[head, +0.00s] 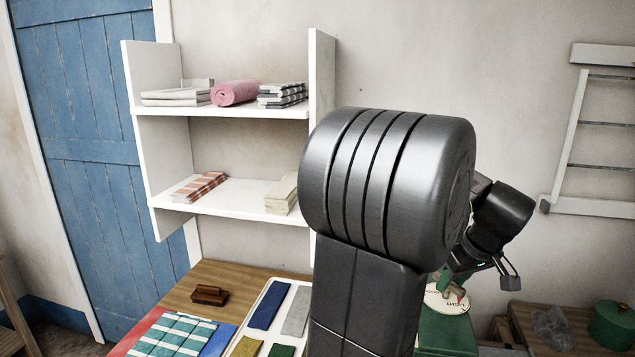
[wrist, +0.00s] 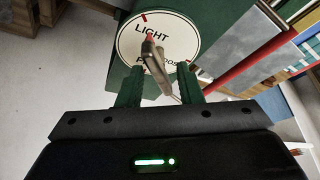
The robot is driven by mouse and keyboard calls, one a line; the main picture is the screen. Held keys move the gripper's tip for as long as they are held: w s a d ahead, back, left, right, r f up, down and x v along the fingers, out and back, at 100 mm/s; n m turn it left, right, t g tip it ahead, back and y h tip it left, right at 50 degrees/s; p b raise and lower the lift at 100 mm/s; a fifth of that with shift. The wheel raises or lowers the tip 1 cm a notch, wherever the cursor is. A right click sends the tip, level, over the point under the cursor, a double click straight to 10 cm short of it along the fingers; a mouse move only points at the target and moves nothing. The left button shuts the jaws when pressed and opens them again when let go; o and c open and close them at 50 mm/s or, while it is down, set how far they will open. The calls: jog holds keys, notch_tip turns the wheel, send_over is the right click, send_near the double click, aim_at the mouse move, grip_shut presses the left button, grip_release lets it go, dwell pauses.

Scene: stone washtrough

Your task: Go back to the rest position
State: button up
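My gripper (wrist: 158,75) shows in the wrist view with its two green fingers apart. A slim metal lever (wrist: 153,55) with a red tip shows between and beyond them. The fingers look clear of it, but the depth is hard to judge. Behind it is a round cream dial (wrist: 178,32) with a red mark at its rim and the word LIGHT; its lower lettering is partly covered. In the head view my gripper (head: 453,284) points down just above the same dial (head: 436,305), on a green block (head: 447,332). My arm hides much of the middle.
A wooden table holds a white tray (head: 266,284) of coloured cloth swatches, a checked cloth (head: 175,335) and a brown block (head: 209,295). A white shelf (head: 220,110) with folded cloths stands behind. A wall rack (head: 590,207) and green tin (head: 612,322) are at right.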

jog(key=shift+a+m+h, duration=0.2)
jog(key=shift+m+h, duration=0.6)
jog(key=shift+m, duration=1.3)
